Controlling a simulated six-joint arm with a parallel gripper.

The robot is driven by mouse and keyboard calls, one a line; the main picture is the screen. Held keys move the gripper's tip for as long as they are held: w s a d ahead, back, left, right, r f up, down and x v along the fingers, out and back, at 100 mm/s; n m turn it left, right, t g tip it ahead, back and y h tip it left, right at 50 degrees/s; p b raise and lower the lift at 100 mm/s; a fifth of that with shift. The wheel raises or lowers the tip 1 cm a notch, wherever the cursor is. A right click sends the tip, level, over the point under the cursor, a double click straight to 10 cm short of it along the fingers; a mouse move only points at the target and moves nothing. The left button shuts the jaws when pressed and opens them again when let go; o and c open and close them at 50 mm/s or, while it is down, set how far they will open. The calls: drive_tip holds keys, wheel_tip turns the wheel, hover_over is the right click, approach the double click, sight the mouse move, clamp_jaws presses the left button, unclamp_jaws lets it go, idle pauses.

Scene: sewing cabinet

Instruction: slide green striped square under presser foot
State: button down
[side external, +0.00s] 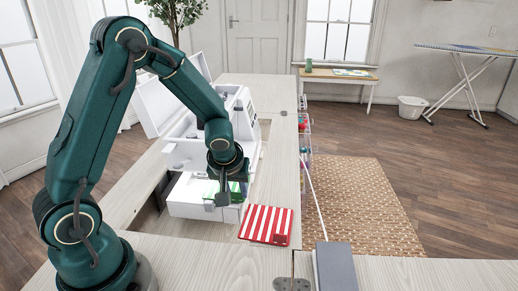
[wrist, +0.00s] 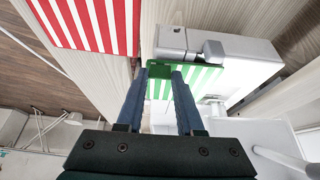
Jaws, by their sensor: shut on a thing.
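The green striped square (wrist: 207,78) lies on the white bed of the sewing machine (side external: 184,200), partly covered by my fingers. It has a dark green patch at one corner. My gripper (wrist: 162,69) is shut on that corner, one blue finger on each side of the patch. In the side view my gripper (side external: 223,197) is low over the front of the machine bed, and only slivers of green show around it. The presser foot is not clearly visible; the machine's head and my arm cover that area in the side view.
A red striped square (side external: 266,224) lies flat on the wooden cabinet top (side external: 275,150), right of the machine. A grey block (side external: 335,267) stands at the front right. The sunken opening around the machine has an edge at its left. The cabinet top behind the red square is clear.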

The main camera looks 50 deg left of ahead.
drive_tip(key=shift+s+a, duration=0.6)
drive_tip(key=shift+s+a, duration=0.1)
idle(0.3)
drive_tip(key=shift+s+a, duration=0.5)
idle(0.4)
drive_tip(key=shift+c, duration=2.3)
unclamp_jaws()
drive_tip(key=shift+v, duration=2.55)
